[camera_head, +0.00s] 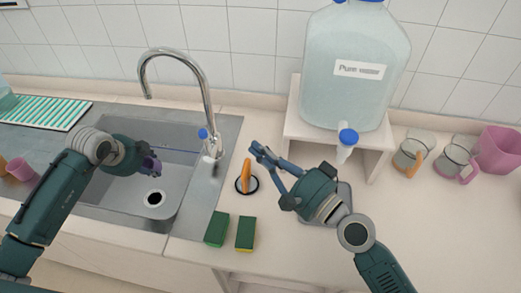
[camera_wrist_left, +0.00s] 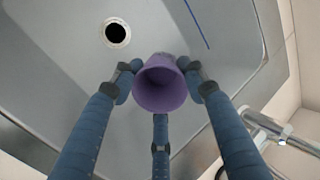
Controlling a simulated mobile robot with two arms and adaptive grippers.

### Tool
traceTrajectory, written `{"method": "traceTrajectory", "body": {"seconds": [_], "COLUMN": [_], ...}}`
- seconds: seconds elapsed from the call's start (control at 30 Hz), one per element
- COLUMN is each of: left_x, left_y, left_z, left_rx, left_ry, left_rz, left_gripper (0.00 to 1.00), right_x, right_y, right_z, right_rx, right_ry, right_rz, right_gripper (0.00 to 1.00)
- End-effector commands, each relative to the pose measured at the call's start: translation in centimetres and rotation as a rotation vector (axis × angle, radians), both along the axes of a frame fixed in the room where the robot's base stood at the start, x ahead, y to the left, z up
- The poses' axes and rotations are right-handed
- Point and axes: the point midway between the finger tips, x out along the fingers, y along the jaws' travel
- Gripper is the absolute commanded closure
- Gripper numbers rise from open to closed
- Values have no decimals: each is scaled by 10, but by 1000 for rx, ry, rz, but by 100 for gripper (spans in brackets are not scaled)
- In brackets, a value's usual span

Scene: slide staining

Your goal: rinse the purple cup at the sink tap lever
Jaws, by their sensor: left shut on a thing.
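My left gripper (camera_head: 148,161) is over the sink basin, shut on the purple cup (camera_head: 154,166). In the left wrist view the fingers close around the purple cup (camera_wrist_left: 161,84), whose open mouth faces the camera. The chrome tap (camera_head: 207,100) arches up behind the basin, to the right of the cup. Its blue-tipped lever (camera_head: 203,134) is at the tap base. My right gripper (camera_head: 262,160) is open and empty above the counter, right of the tap, near an orange-handled tool.
The sink basin (camera_head: 185,180) has a dark drain (camera_head: 154,198). Two green sponges (camera_head: 217,228) lie at the counter's front. An orange-handled tool (camera_head: 246,172) stands right of the tap. A water jug (camera_head: 355,70) sits on a stand (camera_head: 300,129). Mugs (camera_head: 413,152) stand at right.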

Motion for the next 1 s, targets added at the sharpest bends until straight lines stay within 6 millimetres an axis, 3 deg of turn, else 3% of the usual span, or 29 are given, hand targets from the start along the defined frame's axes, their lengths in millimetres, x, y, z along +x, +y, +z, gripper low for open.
{"method": "traceTrajectory", "body": {"seconds": [0.27,0.8,1.0], "left_x": [-4,-44,-49], "left_y": [1,12,13], "left_z": [4,37,40], "left_rx": [0,0,0], "left_ry": [1,2,0], "left_rz": [0,0,0], "left_gripper": [84,84,84], "right_x": [0,0,0], "right_y": [0,0,0], "right_z": [4,32,34], "right_rx": [0,0,0], "right_ry": [0,0,0], "right_rz": [0,0,0], "right_gripper": [100,100,100]}}
